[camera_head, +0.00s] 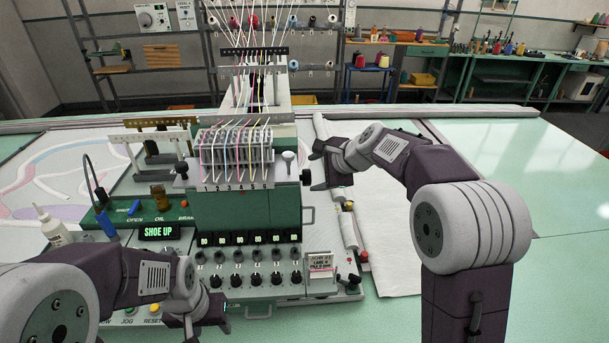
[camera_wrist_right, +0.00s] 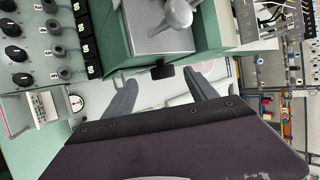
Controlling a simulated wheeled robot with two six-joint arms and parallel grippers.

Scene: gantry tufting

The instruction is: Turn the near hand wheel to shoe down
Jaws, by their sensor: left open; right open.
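The tufting machine head (camera_head: 245,210) is green and grey, and its small display (camera_head: 158,232) reads SHOE UP. A small black knob (camera_head: 307,177) sticks out of its right side and is probably the near hand wheel. My right gripper (camera_head: 317,168) is open beside that side. In the right wrist view the black knob (camera_wrist_right: 162,72) lies ahead of the gap between my open fingers (camera_wrist_right: 163,92), apparently not touched. My left gripper (camera_head: 207,315) is open, low at the machine's front left, and partly hidden by its own arm.
A pale ball-topped lever (camera_head: 289,157) stands on the machine's right top; it also shows in the right wrist view (camera_wrist_right: 176,14). Several black dials (camera_head: 254,279) line the front. A small sign (camera_head: 320,265) stands at the front right. The green table (camera_head: 490,150) is clear at right.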

